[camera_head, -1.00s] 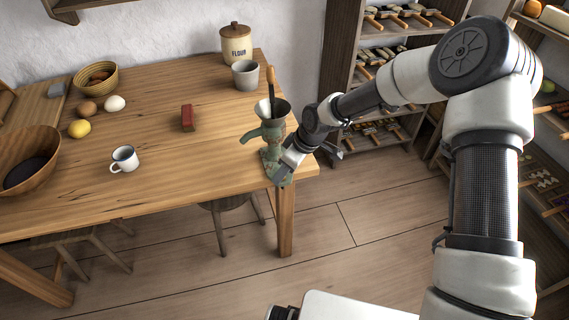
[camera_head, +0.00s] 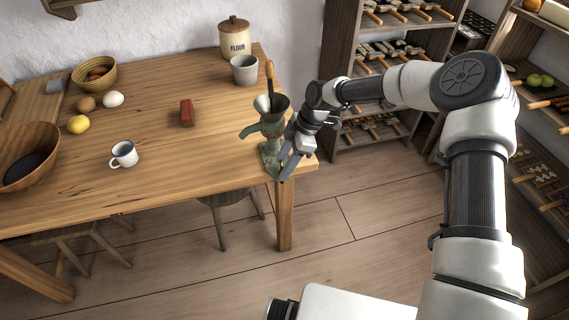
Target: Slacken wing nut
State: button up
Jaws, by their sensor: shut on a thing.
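A green, worn hand mill (camera_head: 270,132) with a flared hopper is clamped at the right front corner of the wooden table (camera_head: 165,165). A wooden-handled tool (camera_head: 269,80) stands in its hopper. My gripper (camera_head: 283,177) is at the mill's clamp, just at the table edge, pointing downward with its fingers closed. The wing nut is too small and too covered by my fingers to make out, so what the fingers grip does not show clearly.
A grey cup (camera_head: 244,70) and a flour jar (camera_head: 234,38) stand behind the mill. A stool (camera_head: 230,200) is under the table. Shelves (camera_head: 375,75) stand behind my arm.

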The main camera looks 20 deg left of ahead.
dwell(0.4)
jog(key=o, duration=1.1)
jog(key=shift+c, duration=0.2)
jog(key=p+v, duration=0.1)
jog(key=v, duration=1.6)
jog(key=shift+d+r, duration=0.15)
jog(key=shift+w, duration=0.1)
